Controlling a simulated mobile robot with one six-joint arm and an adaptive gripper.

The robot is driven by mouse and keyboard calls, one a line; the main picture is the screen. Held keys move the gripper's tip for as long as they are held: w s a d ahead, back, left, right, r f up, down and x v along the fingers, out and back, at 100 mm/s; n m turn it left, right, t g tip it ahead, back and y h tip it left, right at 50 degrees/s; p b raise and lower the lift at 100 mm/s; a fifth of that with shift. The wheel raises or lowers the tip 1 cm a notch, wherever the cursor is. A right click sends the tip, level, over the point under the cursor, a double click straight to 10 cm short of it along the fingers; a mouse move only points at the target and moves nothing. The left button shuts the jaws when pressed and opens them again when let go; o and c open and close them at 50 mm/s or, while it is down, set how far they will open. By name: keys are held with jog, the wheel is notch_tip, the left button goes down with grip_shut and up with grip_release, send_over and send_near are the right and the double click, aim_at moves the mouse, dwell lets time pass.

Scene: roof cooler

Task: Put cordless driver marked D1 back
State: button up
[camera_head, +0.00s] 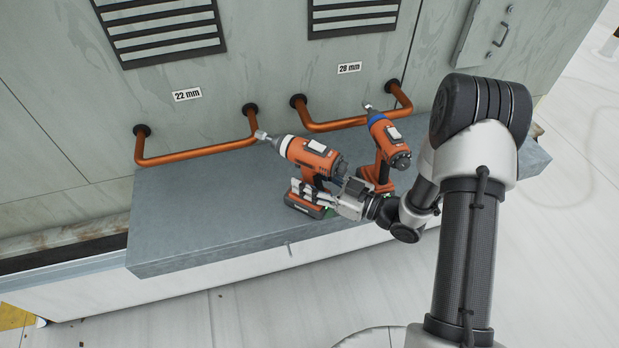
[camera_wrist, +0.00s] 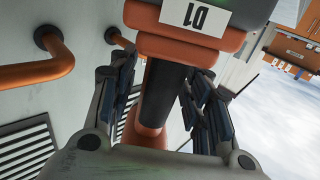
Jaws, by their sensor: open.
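The cordless driver marked D1 (camera_head: 312,157), orange and black with a pale collar, is upright at the grey ledge (camera_head: 200,215). Its D1 label (camera_wrist: 195,16) shows on its battery base in the wrist view. My gripper (camera_head: 312,192) is at its handle. In the wrist view the open fingers (camera_wrist: 160,95) stand on either side of the dark handle, with gaps showing. A second orange driver (camera_head: 387,142) with a blue collar stands just right of it. My arm and gripper hide part of both drivers. A bit of green shows by D1's base; I cannot tell what it is.
Copper pipes marked 22 mm (camera_head: 195,152) and 28 mm (camera_head: 345,124) stick out from the pale cabinet wall (camera_head: 260,75) behind the drivers. The ledge is clear on the left. The second driver leaves little room right of D1.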

jog(key=shift+r, duration=0.2)
jog(key=p+v, duration=0.2)
jog(key=v, duration=1)
jog(key=shift+f, duration=0.1)
